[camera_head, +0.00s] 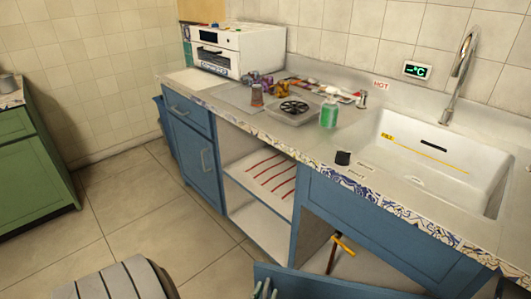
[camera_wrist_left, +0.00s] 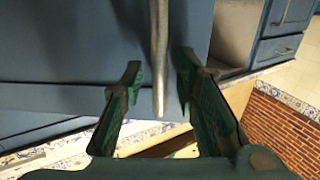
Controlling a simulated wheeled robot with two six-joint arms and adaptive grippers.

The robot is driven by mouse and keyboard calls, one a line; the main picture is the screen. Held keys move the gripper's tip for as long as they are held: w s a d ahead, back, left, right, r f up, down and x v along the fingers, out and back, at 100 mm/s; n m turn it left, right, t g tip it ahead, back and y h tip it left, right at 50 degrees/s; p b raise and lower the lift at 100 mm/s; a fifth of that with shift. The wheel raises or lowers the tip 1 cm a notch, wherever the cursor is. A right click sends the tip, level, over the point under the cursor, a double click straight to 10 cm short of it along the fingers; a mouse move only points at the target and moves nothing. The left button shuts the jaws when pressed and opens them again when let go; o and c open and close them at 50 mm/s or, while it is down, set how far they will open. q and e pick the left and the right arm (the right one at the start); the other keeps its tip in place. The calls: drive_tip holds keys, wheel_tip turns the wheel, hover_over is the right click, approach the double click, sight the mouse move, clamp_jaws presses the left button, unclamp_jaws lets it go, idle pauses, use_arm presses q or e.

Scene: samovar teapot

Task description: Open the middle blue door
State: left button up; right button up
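The blue door (camera_head: 325,286) under the sink stands swung out from the blue cabinet at the bottom of the head view. The opening behind it shows. In the left wrist view, a blue door (camera_wrist_left: 75,40) fills the upper left, with a long grey handle (camera_wrist_left: 160,55). My left gripper (camera_wrist_left: 160,75) is open there, its green-lined fingers on either side of the handle's end, with gaps visible. Touch cannot be told. My right gripper is not in view.
Another blue door (camera_head: 190,155) at the left is closed. Open shelves (camera_head: 255,185) lie between it and the sink (camera_head: 430,155). An orange-handled object (camera_head: 343,245) is inside the under-sink opening. A green cabinet (camera_head: 35,165) stands far left.

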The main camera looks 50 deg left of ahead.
use_arm(q)
drive_tip(key=shift+r, duration=5)
